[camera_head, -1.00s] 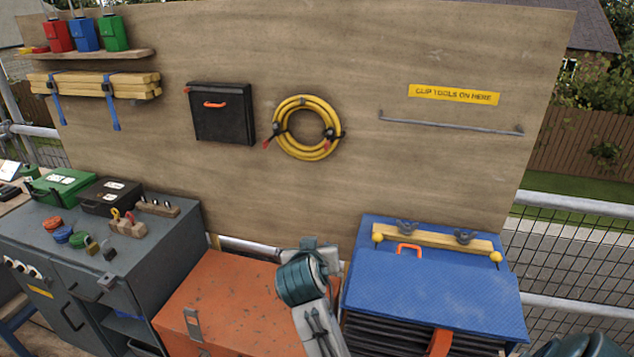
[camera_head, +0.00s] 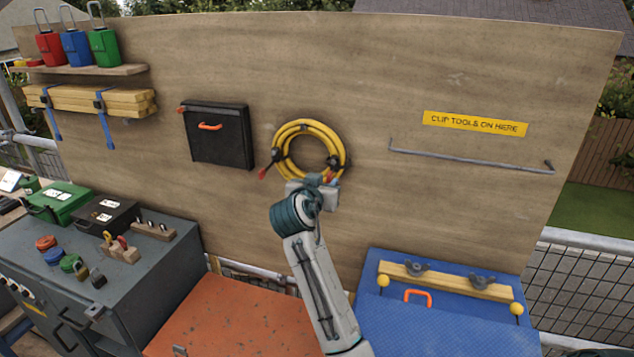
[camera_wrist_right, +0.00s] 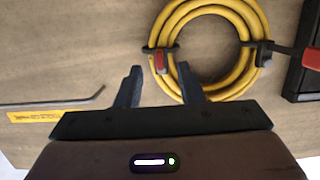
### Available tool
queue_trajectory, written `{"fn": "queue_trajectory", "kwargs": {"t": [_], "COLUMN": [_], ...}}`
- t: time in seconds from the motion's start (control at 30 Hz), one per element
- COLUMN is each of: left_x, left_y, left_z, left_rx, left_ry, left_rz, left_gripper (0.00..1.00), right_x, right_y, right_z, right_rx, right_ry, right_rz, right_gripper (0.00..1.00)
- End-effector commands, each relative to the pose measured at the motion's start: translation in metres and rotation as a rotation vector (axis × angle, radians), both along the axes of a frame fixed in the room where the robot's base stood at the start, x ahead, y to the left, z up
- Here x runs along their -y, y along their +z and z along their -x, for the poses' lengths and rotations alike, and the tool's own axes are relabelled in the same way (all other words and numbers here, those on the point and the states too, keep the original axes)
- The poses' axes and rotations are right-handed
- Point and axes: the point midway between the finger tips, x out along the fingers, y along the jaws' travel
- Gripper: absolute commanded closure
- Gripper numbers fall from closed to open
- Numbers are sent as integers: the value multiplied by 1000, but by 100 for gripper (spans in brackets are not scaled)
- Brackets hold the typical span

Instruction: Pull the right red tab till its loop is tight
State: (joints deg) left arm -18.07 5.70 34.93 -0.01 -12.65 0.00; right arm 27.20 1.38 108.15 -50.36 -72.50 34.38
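A yellow coil (camera_head: 283,137) hangs on the wooden board, held by black strap loops with red tabs. The right red tab (camera_wrist_right: 160,63) shows in the wrist view, which sees the board upside down, beside its black loop. My right gripper (camera_head: 313,186) is raised at the coil's lower edge and partly hides it in the head view. In the wrist view its two dark fingers (camera_wrist_right: 160,76) are apart, with the tab between their tips in the picture. Whether they touch it I cannot tell. The left red tab (camera_head: 263,173) hangs at the coil's lower left. My left gripper is out of view.
A black box (camera_head: 218,150) is fixed to the board left of the coil. A metal rail (camera_head: 470,163) under a yellow sign (camera_head: 475,123) is on the right. Below stand an orange chest (camera_head: 230,320), a blue chest (camera_head: 450,325) and a grey cabinet (camera_head: 140,275).

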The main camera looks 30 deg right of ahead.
Motion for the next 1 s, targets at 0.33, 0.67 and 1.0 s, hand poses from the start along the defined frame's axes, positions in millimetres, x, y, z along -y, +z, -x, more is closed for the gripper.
{"fn": "queue_trajectory", "kwargs": {"t": [0.33,0.67,1.0], "left_x": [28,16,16], "left_y": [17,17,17], "left_z": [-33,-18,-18], "left_rx": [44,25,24], "left_ry": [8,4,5], "left_rz": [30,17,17], "left_gripper": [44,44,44], "right_x": [27,29,28], "right_y": [-7,-8,-8], "right_z": [-23,-24,-24], "right_rx": [0,1,0], "right_ry": [1,1,1], "right_rz": [-1,-2,-2], "right_gripper": [65,69,100]}}
